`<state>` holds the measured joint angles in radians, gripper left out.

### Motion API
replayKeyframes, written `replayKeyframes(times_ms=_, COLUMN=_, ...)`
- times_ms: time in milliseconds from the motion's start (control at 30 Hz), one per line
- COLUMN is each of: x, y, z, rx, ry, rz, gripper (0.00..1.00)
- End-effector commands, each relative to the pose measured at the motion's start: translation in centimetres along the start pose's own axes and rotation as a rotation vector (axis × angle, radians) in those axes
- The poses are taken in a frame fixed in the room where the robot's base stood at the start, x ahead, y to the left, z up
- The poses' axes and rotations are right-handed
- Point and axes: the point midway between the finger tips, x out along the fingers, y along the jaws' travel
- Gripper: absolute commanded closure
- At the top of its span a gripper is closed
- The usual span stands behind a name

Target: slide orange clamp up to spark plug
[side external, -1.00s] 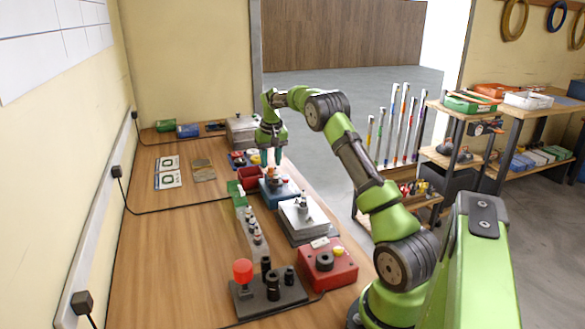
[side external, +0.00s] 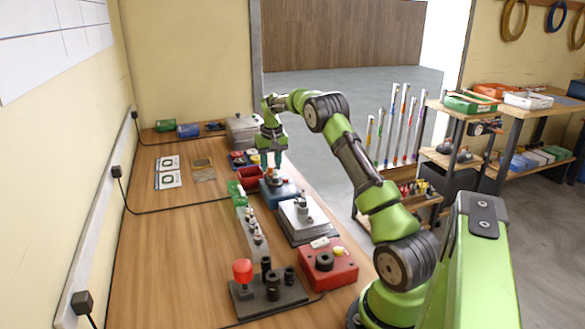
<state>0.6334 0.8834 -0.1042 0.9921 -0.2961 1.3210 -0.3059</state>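My gripper (side external: 272,167) points down with its teal fingertips just over a blue block (side external: 279,195) on the bench. Small parts stand on top of the block, right at and beside the fingertips. An orange clamp is too small to pick out clearly among them, and the fingers partly cover that spot. A spark plug is also too small to identify with certainty. The gap between the fingers is not clear, so I cannot tell whether they hold anything.
A dark red bin (side external: 249,176) stands left of the block. A grey stacked plate (side external: 304,228) with a metal part, a red box (side external: 329,266) and a dark stand with a red knob (side external: 242,270) are nearer the camera. The bench's left side (side external: 165,255) is mostly clear.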

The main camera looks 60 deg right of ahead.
Motion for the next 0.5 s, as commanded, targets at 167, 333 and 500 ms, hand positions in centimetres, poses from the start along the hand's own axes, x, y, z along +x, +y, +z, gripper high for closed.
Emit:
replayKeyframes(times_ms=167, x=0.5, y=0.0, z=0.1, rx=0.000, ry=-0.001, rz=0.001, gripper=0.63)
replayKeyframes(times_ms=333, x=0.9, y=0.0, z=0.1, rx=-0.001, ry=0.000, rz=0.001, gripper=0.63)
replayKeyframes(times_ms=500, x=1.3, y=0.0, z=0.2, rx=-0.001, ry=0.000, rz=0.001, gripper=0.63)
